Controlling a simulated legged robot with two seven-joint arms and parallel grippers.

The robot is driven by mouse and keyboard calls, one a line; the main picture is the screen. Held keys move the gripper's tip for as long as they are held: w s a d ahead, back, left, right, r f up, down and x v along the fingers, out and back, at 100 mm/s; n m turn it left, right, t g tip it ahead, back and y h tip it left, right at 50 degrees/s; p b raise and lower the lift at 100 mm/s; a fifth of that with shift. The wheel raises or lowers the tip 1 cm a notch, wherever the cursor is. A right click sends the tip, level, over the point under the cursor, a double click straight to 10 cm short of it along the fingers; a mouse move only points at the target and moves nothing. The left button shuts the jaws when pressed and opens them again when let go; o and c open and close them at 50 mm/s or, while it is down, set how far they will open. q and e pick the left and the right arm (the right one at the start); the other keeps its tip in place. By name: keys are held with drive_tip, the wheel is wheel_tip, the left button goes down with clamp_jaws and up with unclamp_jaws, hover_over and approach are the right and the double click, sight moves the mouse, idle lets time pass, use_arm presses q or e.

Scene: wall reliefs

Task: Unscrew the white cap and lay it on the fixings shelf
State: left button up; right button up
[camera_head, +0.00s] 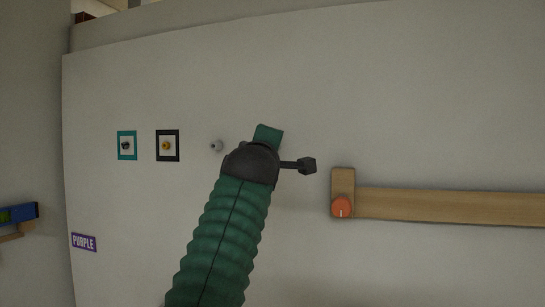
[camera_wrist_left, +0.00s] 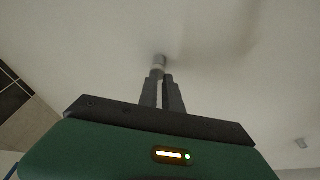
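A small pale grey-white round piece (camera_head: 216,146) stands out from the wall panel in the head view, just left of my left wrist. I cannot tell if it is the white cap. My left gripper (camera_wrist_left: 163,77) points at a pale surface in the left wrist view. Its two dark fingers are close together with a thin light gap between them. A short grey cylinder with a pale band (camera_wrist_left: 160,61) shows right at the fingertips; whether it is gripped is unclear. In the head view my wrist hides the fingertips. My right gripper is out of view.
A wooden bar (camera_head: 450,206) with an orange knob (camera_head: 341,207) runs right. A PURPLE label (camera_head: 84,242) is lower left. Which piece is the fixings shelf is unclear.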

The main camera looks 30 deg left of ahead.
use_arm(q)
drive_tip(key=m+t+h, duration=0.1)
drive_tip(key=m, duration=0.5)
drive_tip(key=m+t+h+b, duration=0.1)
drive_tip(key=m, duration=0.4)
drive_tip(key=a+m+t+h, duration=0.1)
drive_tip(key=m+h, duration=0.1)
drive_tip(key=m, duration=0.4)
drive_tip(key=shift+r+m+b, duration=0.1)
drive_tip(key=shift+m+b, duration=0.2)
drive_tip(key=shift+b, duration=0.05)
drive_tip(key=shift+s, duration=0.2)
clamp_jaws()
